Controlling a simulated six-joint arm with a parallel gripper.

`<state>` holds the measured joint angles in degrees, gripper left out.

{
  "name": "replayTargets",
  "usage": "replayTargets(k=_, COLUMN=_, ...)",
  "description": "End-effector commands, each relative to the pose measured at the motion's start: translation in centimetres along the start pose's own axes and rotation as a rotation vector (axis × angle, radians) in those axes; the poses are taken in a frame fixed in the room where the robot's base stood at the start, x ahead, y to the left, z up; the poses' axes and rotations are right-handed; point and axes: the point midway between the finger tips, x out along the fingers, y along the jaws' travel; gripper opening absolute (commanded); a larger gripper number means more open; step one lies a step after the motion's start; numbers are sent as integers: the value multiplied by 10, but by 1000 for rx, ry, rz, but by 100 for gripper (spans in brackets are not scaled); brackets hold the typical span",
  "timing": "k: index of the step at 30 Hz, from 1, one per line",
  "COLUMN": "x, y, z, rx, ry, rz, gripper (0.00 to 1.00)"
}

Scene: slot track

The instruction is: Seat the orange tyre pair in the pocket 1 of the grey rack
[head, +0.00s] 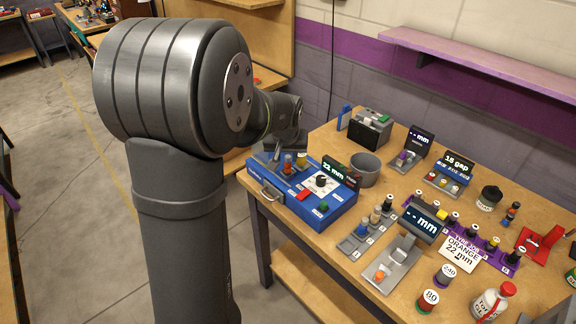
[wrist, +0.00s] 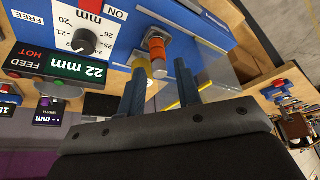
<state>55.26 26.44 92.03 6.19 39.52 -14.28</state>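In the head view an orange-and-grey piece (head: 288,163), which I take to be the orange tyre pair, stands at the left of the blue machine (head: 334,211). In the wrist view its orange body (wrist: 157,48) shows just beyond my gripper (wrist: 159,88). My gripper is open; its two dark blue fingers are apart, with no piece clearly held between them. A pale yellow piece (wrist: 140,68) is close to the left finger. A grey rack (head: 350,246) right of the machine holds blue, yellow and dark pieces; I cannot tell which pocket is 1.
The machine's display (head: 339,172) reads 22 mm; it has a dial (head: 321,182) and a red button (head: 304,194). A grey gauge stand (head: 397,262), a purple rack (head: 487,262) and an ORANGE 22 mm card (head: 459,250) stand farther right. A grey cup (head: 365,169) is behind the machine.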

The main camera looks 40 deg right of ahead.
Motion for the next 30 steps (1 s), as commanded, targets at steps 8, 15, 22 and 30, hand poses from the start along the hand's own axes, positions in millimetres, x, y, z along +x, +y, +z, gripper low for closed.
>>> replayTargets(k=8, x=20, y=1, z=-1, rx=0, ry=-2, rz=0, gripper=31)
replayTargets(k=15, x=52, y=3, z=-3, rx=0, ry=-3, rz=0, gripper=31)
replayTargets(k=22, x=60, y=4, z=-4, rx=0, ry=0, rz=1, gripper=31)
replayTargets(k=30, x=59, y=4, z=-4, rx=0, ry=0, rz=1, gripper=4)
